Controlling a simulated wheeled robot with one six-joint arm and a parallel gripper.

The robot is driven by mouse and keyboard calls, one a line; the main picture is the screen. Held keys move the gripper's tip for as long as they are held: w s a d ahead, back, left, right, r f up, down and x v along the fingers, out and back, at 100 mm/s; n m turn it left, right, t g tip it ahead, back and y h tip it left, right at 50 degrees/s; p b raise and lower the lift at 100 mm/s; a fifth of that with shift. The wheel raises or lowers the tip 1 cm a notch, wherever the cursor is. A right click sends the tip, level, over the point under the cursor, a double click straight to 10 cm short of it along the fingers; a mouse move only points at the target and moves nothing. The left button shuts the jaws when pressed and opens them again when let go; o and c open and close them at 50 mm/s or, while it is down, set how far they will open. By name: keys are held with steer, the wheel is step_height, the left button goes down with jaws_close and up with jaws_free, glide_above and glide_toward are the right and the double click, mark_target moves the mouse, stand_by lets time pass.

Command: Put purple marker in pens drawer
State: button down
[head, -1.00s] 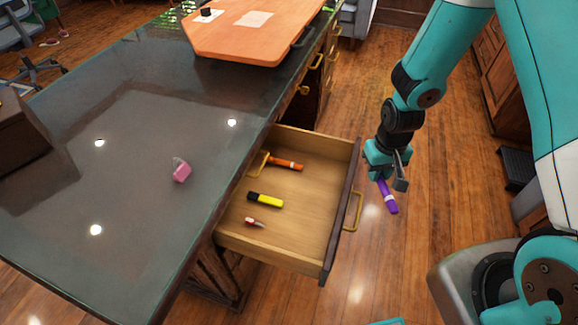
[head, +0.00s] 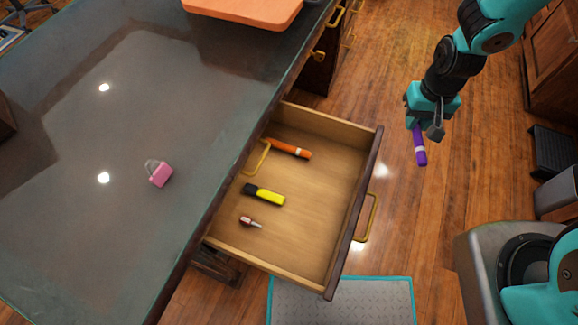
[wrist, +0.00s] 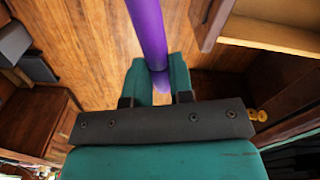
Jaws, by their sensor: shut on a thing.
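The purple marker (head: 420,147) hangs below my gripper (head: 427,124), to the right of the open drawer in the head view. My gripper is shut on the marker near its upper end. The wrist view shows the purple marker (wrist: 149,32) between the two teal fingers (wrist: 158,78). The pens drawer (head: 318,232) is pulled out from the desk. Inside it lie an orange marker (head: 290,149), a yellow and black highlighter (head: 266,195) and a small red and white item (head: 250,222). The marker is outside the drawer, beyond its front panel.
The dark glossy desk top (head: 130,130) fills the left and carries a pink padlock-like object (head: 159,173) and an orange board (head: 250,10). A brass handle (head: 367,218) sticks out from the drawer front. The drawer's right half is bare.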

steer(key=a+m+b, duration=0.2)
steer(key=a+b, duration=0.6)
steer(key=a, duration=0.4)
step_height(320, 180, up, 5)
steer(key=m+b, duration=0.2)
steer(key=b, duration=0.4)
glide_above(317, 171)
step_height(317, 171, down, 20)
steer(key=b, duration=0.5)
steer(key=shift+f, duration=0.25)
steer(key=shift+f, duration=0.1)
steer(key=c, duration=1)
jaws_free()
